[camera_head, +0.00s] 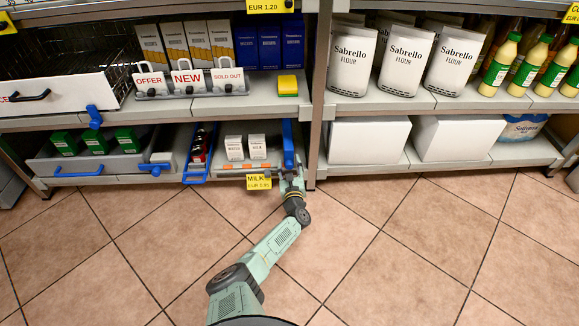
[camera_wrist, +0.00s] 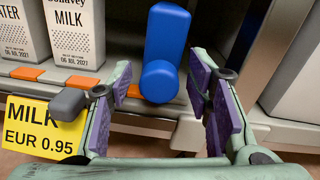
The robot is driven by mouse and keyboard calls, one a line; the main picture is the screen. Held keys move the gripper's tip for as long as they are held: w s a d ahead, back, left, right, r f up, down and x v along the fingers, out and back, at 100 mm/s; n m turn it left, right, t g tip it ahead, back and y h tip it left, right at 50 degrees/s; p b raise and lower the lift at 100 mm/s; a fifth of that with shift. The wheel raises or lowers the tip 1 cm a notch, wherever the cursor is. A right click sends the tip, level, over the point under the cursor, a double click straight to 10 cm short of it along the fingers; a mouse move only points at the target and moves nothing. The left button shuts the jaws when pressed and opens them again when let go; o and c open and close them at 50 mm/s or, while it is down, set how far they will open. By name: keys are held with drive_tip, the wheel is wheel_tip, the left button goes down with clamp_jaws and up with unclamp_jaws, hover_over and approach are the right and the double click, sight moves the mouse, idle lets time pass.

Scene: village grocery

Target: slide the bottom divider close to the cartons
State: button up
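The bottom divider (camera_head: 288,142) is a blue upright piece on the lowest shelf, right of two white cartons (camera_head: 257,147) (camera_head: 234,148). In the wrist view the divider (camera_wrist: 167,35) ends in a round blue front knob (camera_wrist: 160,83). A clear gap separates it from the nearer carton, labelled MILK (camera_wrist: 75,30). My gripper (camera_head: 291,174) is at the shelf front by the divider. In the wrist view my gripper (camera_wrist: 161,85) is open, its purple-padded fingers left and right of the knob with space on both sides. Contact is not visible.
A yellow MILK price tag (camera_head: 259,182) hangs at the shelf edge, left of my gripper. A grey shelf post (camera_wrist: 262,50) stands close on the right. A blue rack with jars (camera_head: 199,152) is left of the cartons. An upper shelf (camera_head: 230,104) lies overhead.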

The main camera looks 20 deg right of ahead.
clamp_jaws()
idle(0.3)
drive_tip(key=a, duration=0.2)
drive_tip(key=w+a, duration=0.1)
drive_tip(key=a, duration=0.2)
drive_tip(key=shift+w+a, duration=0.3)
drive_tip(key=shift+a, duration=0.05)
drive_tip(key=shift+o, duration=0.3)
unclamp_jaws()
drive_tip(key=shift+d, duration=0.1)
